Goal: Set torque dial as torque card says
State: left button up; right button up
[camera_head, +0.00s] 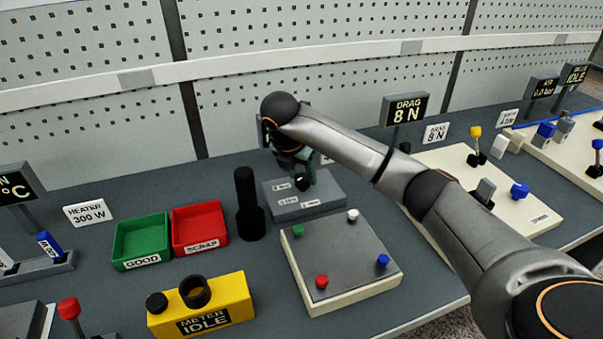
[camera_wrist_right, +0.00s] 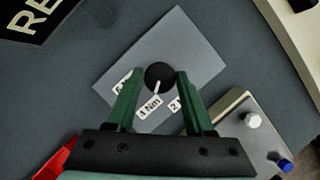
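The torque dial (camera_wrist_right: 159,77) is a round black knob on a grey box (camera_wrist_right: 185,35); the box also shows in the head view (camera_head: 325,203). The dial's white pointer line points to the "1 Nm" label (camera_wrist_right: 149,107). A "2" label lies to its right, partly hidden by a finger, and another label to its left is partly covered. My right gripper (camera_wrist_right: 155,80) is open, its green fingers on either side of the dial, with gaps visible. In the head view my right gripper (camera_head: 300,168) is over the box. I see no readable torque card. My left gripper is out of view.
A black post (camera_head: 248,205) stands left of the box. Red scrap (camera_head: 200,228) and green good (camera_head: 141,242) bins are further left. A plate with coloured pegs (camera_head: 340,255) lies in front, and a yellow meter (camera_head: 202,305) at front left. A dark sign (camera_wrist_right: 35,15) is cut off.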

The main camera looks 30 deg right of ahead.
jog(key=o, duration=0.4)
jog(key=shift+c, duration=0.2)
jog(key=shift+a+r, duration=0.15)
jog(key=shift+r, duration=0.3)
jog(key=p+v, duration=0.2)
jog(key=v, duration=0.9)
jog(key=shift+r+p, duration=0.3)
jog(key=shift+s+f, duration=0.1)
jog(key=shift+s, duration=0.05)
